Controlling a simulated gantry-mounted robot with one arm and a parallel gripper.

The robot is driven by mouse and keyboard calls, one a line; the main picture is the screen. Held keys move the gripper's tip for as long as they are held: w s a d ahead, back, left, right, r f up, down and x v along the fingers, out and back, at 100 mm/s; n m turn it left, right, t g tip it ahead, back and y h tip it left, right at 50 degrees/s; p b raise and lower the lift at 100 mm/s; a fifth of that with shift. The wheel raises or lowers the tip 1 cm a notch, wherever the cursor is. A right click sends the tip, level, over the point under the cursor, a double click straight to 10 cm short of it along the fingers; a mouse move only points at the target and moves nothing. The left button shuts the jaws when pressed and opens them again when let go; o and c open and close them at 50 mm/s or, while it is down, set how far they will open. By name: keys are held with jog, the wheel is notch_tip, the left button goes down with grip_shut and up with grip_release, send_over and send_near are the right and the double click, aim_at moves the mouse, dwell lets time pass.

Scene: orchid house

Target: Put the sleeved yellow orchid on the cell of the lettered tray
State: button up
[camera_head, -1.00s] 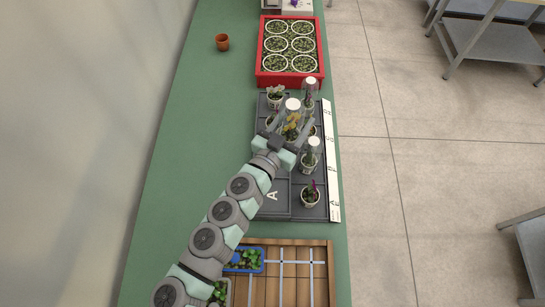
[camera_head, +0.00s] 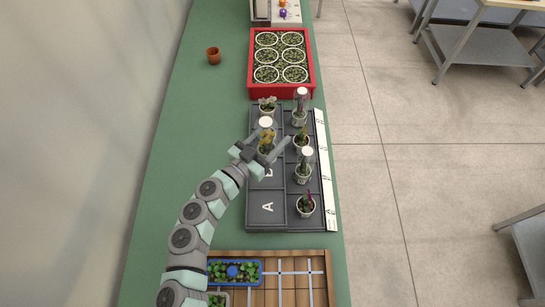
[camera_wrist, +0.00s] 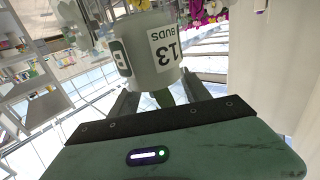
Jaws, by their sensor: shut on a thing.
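The sleeved yellow orchid (camera_head: 265,143), with a pale round top and clear sleeve, is in my gripper (camera_head: 267,147) above the left column of the dark lettered tray (camera_head: 249,220). In the wrist view its pale pot (camera_wrist: 150,62) sits between the fingers of my gripper (camera_wrist: 160,95). The pot has a label reading "13 BUDS" and a dark letter patch. The tray's A cell (camera_head: 267,207) is bare. The letter of the cell above it is partly hidden by my gripper. I cannot tell the gap between the pot and the tray.
Several potted plants, some sleeved (camera_head: 304,166), stand in the tray's right column. A white-flowered pot (camera_head: 267,105) stands at its far left. A red crate (camera_head: 253,93) lies beyond, a terracotta pot (camera_head: 213,56) beyond to the left. A blue planter (camera_head: 234,271) is nearer.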

notch_tip(320, 180, down, 10)
jog(key=shift+r+b, duration=0.1)
jog(key=shift+b, duration=0.5)
jog(key=o, duration=1.5)
jog(key=shift+o, duration=0.2)
jog(key=v, duration=1.2)
